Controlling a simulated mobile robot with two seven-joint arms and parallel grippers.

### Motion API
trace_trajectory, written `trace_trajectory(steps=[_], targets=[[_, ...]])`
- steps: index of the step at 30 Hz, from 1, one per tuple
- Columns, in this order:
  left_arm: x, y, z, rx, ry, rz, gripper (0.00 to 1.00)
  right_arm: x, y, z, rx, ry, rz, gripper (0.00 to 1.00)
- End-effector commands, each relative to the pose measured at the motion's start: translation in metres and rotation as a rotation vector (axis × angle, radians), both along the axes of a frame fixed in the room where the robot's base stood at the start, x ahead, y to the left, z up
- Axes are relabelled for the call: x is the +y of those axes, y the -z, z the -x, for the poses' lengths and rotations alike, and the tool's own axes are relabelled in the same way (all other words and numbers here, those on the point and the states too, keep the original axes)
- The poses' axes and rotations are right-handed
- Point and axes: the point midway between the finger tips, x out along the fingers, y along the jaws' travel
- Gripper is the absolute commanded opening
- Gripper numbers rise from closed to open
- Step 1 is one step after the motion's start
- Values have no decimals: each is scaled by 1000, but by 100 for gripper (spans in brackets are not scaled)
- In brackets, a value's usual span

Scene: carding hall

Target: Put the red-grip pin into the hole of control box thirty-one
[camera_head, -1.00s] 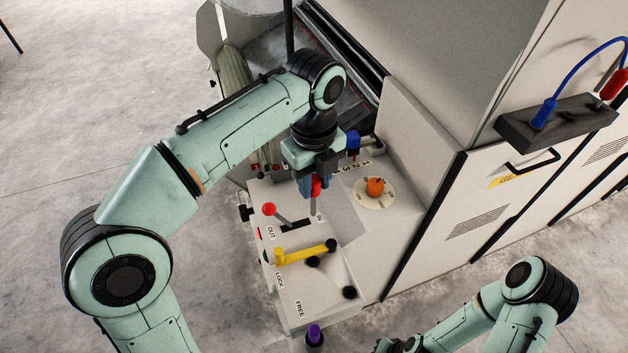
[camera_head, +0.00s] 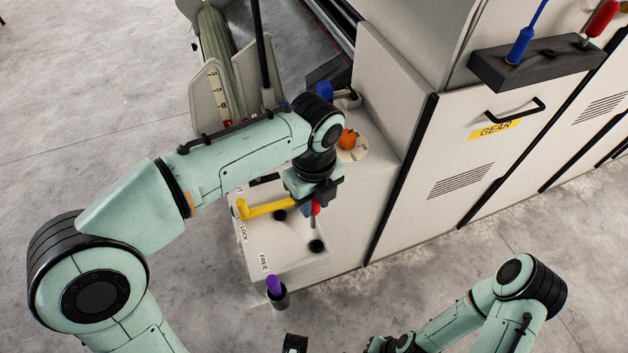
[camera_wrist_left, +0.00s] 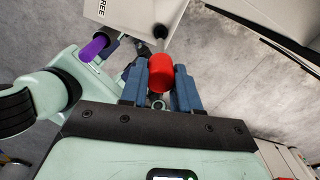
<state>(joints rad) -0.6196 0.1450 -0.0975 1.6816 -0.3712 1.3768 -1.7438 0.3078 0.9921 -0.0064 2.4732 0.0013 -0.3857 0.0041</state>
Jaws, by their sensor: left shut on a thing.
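My left gripper (camera_head: 314,196) is shut on the red-grip pin (camera_head: 315,209), whose metal shaft points down over the white control panel (camera_head: 290,255). In the left wrist view the red grip (camera_wrist_left: 160,75) sits between the two blue fingers, with the shaft pointing away towards a dark round spot on the panel. A black round spot (camera_head: 316,246), perhaps the hole, lies just below the shaft in the head view. I cannot tell whether the tip touches it. No number thirty-one is legible. A dark part at the bottom edge may be my right gripper (camera_head: 295,343); its jaws are unclear.
A yellow lever (camera_head: 265,208) lies across the panel near the word LOCK. A purple-grip pin (camera_head: 275,286) stands in a grey cup at the panel's near corner. An orange knob (camera_head: 348,139) is behind. A dark rack (camera_head: 540,65) with blue and red handles is at upper right.

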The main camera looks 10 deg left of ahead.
Motion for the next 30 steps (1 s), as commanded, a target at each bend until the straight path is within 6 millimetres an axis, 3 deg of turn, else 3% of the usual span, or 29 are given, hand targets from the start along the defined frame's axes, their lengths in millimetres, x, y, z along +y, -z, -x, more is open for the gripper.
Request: trace_trajectory(steps=[6, 23, 30], targets=[[-1, 17, 6, -4, 1, 3, 0, 0, 10, 5, 5, -2, -1, 0], [-1, 16, 5, -3, -1, 4, 0, 0, 4, 2, 2, -1, -1, 0], [-1, 36, 6, -2, -1, 4, 0, 0, 18, 9, 10, -1, 0, 0]])
